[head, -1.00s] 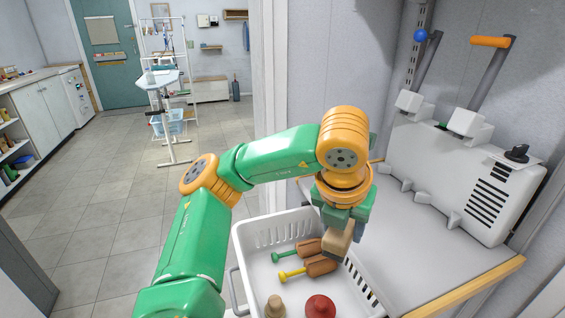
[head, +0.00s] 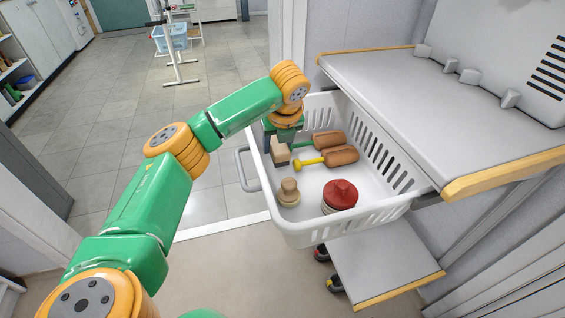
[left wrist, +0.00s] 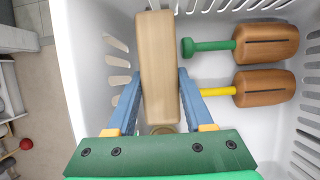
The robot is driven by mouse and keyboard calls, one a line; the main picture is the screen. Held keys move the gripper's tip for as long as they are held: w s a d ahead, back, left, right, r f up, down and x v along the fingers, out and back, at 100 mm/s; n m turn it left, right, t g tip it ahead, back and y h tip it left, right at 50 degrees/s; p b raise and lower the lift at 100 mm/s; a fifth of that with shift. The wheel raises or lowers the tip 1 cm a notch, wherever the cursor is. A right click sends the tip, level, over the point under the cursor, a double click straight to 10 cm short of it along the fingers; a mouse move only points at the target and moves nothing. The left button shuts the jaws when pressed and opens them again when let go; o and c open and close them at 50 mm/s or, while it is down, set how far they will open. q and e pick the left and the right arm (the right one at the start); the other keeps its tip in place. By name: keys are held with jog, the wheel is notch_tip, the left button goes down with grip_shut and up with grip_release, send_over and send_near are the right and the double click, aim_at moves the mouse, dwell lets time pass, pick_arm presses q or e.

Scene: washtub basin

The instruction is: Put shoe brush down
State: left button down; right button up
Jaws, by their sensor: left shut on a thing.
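The shoe brush (head: 280,153) is a light wooden block, held in my left gripper (head: 283,140) inside the white basket near its left wall. In the left wrist view the brush (left wrist: 158,65) stands between the two blue fingers of the gripper (left wrist: 158,105), which are shut on it. The white basket (head: 305,229) has slotted walls. I cannot tell whether the brush touches the basket floor. My right gripper is not in view.
In the basket, a green-handled brown tool (head: 328,140) and a yellow-handled one (head: 342,156) lie right of the brush. A wooden knobbed piece (head: 288,192) and a red-topped piece (head: 340,195) stand nearer. A grey shelf (head: 400,95) borders the basket on the right.

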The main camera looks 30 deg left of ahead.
pick_arm(q)
notch_tip(320, 180, down, 3)
jog(key=shift+f, duration=0.4)
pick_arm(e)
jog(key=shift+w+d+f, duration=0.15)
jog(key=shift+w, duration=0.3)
pick_arm(q)
jog(key=shift+f+b, duration=0.1)
jog(key=shift+b, duration=0.2)
jog(key=c, duration=0.6)
grip_release()
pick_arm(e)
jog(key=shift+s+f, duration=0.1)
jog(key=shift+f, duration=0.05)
